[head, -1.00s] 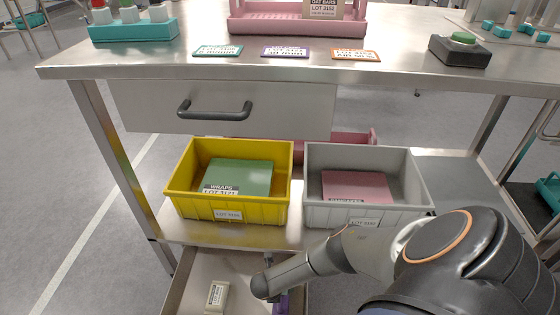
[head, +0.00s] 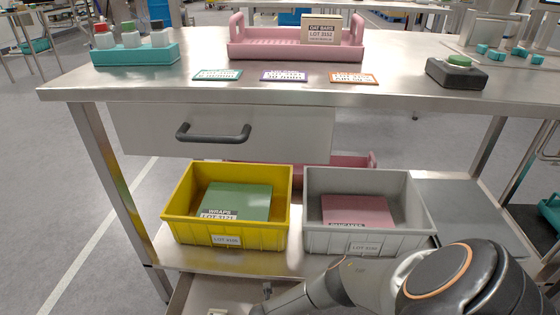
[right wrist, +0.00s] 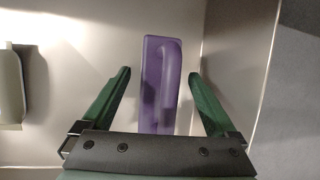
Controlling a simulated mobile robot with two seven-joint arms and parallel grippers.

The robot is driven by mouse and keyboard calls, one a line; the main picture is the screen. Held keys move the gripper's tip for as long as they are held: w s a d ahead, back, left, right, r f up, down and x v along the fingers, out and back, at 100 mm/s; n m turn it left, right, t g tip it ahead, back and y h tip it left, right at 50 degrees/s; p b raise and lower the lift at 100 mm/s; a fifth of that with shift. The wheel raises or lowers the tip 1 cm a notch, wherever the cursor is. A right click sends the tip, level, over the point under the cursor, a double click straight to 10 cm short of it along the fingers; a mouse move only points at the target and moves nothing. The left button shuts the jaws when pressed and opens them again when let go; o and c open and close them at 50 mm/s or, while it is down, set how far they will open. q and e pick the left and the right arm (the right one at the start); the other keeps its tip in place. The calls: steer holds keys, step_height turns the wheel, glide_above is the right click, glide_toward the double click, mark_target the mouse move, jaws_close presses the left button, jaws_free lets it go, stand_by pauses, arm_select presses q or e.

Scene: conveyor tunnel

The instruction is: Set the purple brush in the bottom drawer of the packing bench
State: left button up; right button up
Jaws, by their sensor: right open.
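The purple brush (right wrist: 158,100) lies in the open bottom drawer (right wrist: 95,40) in the right wrist view, its long side pointing away from me. My right gripper (right wrist: 160,73) is open, with one green finger on each side of the brush and visible gaps between. In the head view the drawer (head: 205,292) is pulled out at the bottom edge, below the packing bench (head: 250,85). My right arm reaches into it, and its gripper and the brush are out of frame there. My left gripper is not in view.
A pale item (right wrist: 10,88) lies left of the brush in the drawer. A yellow bin (head: 228,240) and a grey bin (head: 365,242) stand on the shelf above. The upper drawer (head: 275,140) is shut. The drawer's right wall (right wrist: 270,60) is close to the gripper.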

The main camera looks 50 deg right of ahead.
arm_select(q)
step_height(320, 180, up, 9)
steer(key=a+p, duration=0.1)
steer(key=p, duration=0.6)
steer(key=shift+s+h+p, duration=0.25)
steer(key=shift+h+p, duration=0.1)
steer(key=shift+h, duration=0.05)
arm_select(e)
steer(key=v, duration=1.1)
steer(key=shift+a+r, duration=0.15)
steer(key=shift+r, duration=0.1)
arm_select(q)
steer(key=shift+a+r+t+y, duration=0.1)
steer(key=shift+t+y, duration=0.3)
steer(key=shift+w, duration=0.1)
